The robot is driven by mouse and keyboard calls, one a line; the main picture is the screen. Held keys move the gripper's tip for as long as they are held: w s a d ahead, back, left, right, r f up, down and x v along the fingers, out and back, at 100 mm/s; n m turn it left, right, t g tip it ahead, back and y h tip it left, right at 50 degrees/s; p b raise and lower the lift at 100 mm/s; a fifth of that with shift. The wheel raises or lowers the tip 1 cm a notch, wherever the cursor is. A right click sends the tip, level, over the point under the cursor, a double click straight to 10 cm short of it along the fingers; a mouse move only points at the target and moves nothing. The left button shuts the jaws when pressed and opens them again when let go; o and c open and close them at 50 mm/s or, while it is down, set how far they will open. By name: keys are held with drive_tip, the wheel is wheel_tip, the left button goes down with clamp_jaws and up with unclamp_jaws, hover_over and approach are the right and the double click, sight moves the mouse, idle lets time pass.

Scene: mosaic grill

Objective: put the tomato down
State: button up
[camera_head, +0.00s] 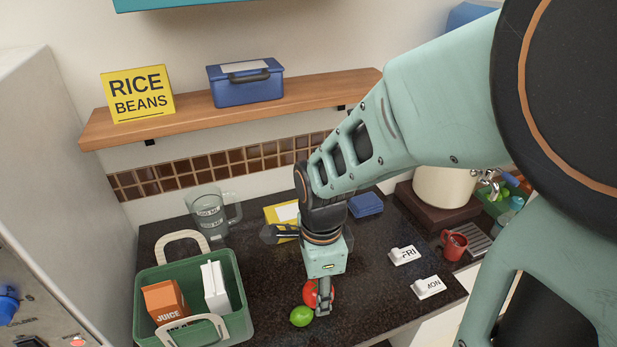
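A red tomato (309,291) shows low in the middle of the head view, close above the dark speckled counter (377,283). My gripper (321,299) points down right at the tomato, and a finger covers its right side. I cannot tell whether the fingers close on the tomato or whether it touches the counter. A green lime (302,316) is just in front of the tomato, at the left of the fingertips.
A green basket (243,317) with a juice carton (166,300) and a white carton (215,287) stands left. A glass mug (208,213) is behind it. Blocks marked FRI (404,255) and MON (428,288) and a red mug (454,245) are right. Bare counter lies between.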

drive_tip(key=w+d+f+b, duration=0.2)
drive_tip(key=w+d+f, duration=0.2)
drive_tip(key=d, duration=0.2)
drive_tip(key=b, duration=0.3)
hover_over(353, 297)
drive_tip(key=s+a, duration=0.1)
wheel_tip(353, 297, down, 4)
drive_tip(key=shift+s+a+r, duration=0.1)
drive_tip(key=shift+a+r, duration=0.05)
drive_tip(key=shift+w+d+f, duration=0.25)
drive_tip(key=shift+w+d, duration=0.05)
drive_tip(key=shift+w+d+f+b, duration=0.1)
drive_tip(key=shift+f+b, duration=0.15)
drive_tip(key=shift+b, duration=0.05)
drive_tip(key=shift+w+d+f+b, duration=0.1)
drive_tip(key=shift+f+b, duration=0.55)
drive_tip(key=shift+f, duration=0.2)
drive_tip(key=shift+w+d+f+b, duration=0.1)
drive_tip(key=shift+f+b, duration=0.5)
drive_tip(key=shift+f, duration=0.25)
drive_tip(key=shift+s, duration=0.1)
drive_tip(key=shift+f, duration=0.1)
drive_tip(key=o, duration=1.2)
